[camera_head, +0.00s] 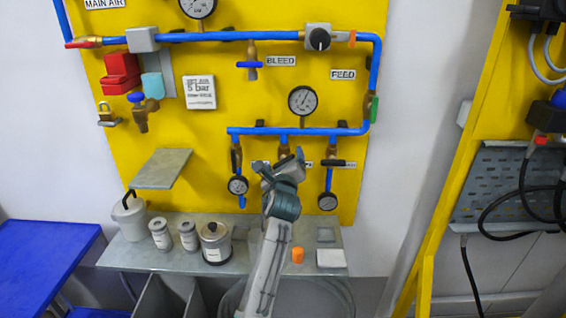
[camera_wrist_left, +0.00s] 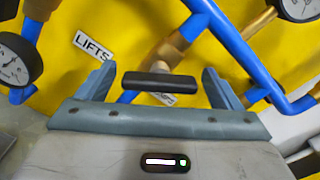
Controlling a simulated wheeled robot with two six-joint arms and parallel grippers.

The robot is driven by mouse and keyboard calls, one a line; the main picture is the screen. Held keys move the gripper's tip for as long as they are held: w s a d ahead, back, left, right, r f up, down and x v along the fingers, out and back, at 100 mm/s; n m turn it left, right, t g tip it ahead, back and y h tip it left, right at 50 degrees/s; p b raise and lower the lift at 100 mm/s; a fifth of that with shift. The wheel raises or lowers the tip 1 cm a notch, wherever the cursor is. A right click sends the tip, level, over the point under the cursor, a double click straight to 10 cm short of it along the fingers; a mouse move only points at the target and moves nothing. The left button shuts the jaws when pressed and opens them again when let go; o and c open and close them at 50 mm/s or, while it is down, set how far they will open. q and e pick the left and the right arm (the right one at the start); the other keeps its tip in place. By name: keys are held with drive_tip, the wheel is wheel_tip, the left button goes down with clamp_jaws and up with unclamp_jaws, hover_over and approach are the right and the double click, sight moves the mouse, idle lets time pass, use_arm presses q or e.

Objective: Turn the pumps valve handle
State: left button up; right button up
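My left gripper (camera_head: 280,162) is up at the middle drop pipe of the blue manifold and hides most of that valve in the head view. In the left wrist view the gripper (camera_wrist_left: 160,84) is open, with its two blue-grey fingers apart. A black bar handle (camera_wrist_left: 160,81) lies crosswise in the gap between them, with space on both sides. It sits on a brass valve body (camera_wrist_left: 172,48). A label below the handle is mostly covered and I cannot read it there. A "LIFTS" label (camera_wrist_left: 95,45) is at the upper left. My right gripper is not in view.
Other drop valves flank the middle one: a left gauge (camera_head: 238,185) and a right black handle (camera_head: 339,163). A grey shelf (camera_head: 185,262) below carries several cans and a small orange item (camera_head: 297,255). The yellow panel (camera_head: 170,130) stands close behind.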

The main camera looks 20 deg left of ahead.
use_arm(q)
drive_tip(key=c, duration=1)
drive_tip(key=shift+r+n, duration=0.1)
drive_tip(key=shift+n, duration=0.3)
drive_tip(key=n, duration=0.6)
drive_tip(key=shift+n+b, duration=0.3)
drive_tip(key=shift+n, duration=1.6)
drive_tip(key=shift+r, duration=0.1)
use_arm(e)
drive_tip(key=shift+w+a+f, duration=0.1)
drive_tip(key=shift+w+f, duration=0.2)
use_arm(q)
drive_tip(key=shift+n, duration=0.3)
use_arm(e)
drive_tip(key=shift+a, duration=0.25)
